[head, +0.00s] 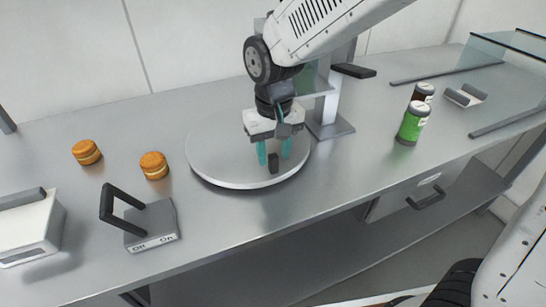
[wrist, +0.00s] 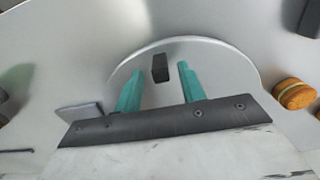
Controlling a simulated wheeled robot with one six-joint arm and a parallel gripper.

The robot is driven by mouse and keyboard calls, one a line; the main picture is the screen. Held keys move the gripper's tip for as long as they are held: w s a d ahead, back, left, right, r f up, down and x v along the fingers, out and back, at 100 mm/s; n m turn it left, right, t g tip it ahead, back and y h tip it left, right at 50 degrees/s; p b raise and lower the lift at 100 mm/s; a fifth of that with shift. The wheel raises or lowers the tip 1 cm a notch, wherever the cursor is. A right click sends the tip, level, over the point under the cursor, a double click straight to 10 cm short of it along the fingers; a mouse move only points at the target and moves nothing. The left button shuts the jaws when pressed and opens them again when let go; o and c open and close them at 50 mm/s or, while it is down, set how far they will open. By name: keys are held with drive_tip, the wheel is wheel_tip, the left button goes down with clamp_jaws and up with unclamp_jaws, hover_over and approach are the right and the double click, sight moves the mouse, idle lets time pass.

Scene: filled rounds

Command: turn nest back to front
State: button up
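A round grey turntable plate (head: 215,160), seemingly the nest, lies on the metal counter; it also fills the middle of the wrist view (wrist: 222,58). A small dark upright peg (head: 273,164) stands on the plate toward its front right. My gripper (head: 275,153) is over the plate, pointing down, its two teal fingers apart. In the wrist view the peg (wrist: 160,68) shows in line with the gap between the fingertips (wrist: 160,76), with clear space on both sides. No contact shows. I cannot tell how far the tips are above the plate.
Two orange filled rounds (head: 154,165) (head: 87,152) lie left of the plate. A grey switch block with a black handle (head: 152,225) and a white box (head: 32,228) stand front left. A post (head: 328,110) stands close behind right. A green jar (head: 412,124) and dark-topped jar (head: 424,91) stand right.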

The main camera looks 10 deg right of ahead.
drive_tip(key=shift+f, duration=1.05)
clamp_jaws()
